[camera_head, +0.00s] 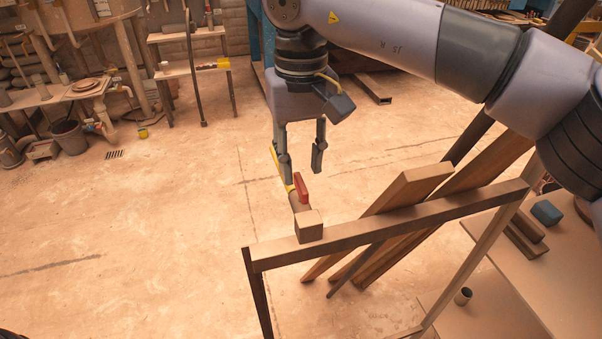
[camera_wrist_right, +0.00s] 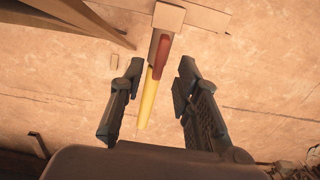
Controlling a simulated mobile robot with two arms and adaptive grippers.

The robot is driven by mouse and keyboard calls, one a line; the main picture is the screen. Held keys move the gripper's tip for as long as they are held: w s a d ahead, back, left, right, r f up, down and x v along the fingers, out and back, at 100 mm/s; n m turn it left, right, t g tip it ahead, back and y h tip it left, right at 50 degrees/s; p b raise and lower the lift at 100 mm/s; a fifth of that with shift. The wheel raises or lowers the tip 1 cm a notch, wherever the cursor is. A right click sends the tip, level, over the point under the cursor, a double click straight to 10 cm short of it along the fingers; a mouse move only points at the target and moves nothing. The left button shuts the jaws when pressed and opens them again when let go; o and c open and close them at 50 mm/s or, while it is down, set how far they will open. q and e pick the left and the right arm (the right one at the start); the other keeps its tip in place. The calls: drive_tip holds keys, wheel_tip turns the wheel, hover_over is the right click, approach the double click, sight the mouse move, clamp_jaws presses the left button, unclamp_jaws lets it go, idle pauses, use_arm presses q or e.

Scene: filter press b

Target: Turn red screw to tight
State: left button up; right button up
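The red screw (camera_head: 301,187) is a flat red handle at the end of a yellow pipe or bar, just beyond a wooden block (camera_head: 309,226) on the frame's top rail. In the right wrist view the red handle (camera_wrist_right: 161,56) lies between and ahead of the fingertips, with the yellow part (camera_wrist_right: 148,98) running back toward my palm. My right gripper (camera_head: 303,172) is open and empty, hanging above and behind the handle, its fingers on either side in the wrist view (camera_wrist_right: 158,75). I see no contact. My left gripper does not show.
A wooden frame (camera_head: 390,223) stands in front, with planks (camera_head: 408,190) leaning on it. A bucket (camera_head: 68,138) and shelves stand far left.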

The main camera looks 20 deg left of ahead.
sight(300, 182)
drive_tip(key=shift+f, duration=1.95)
drive_tip(key=shift+c, duration=0.4)
clamp_jaws()
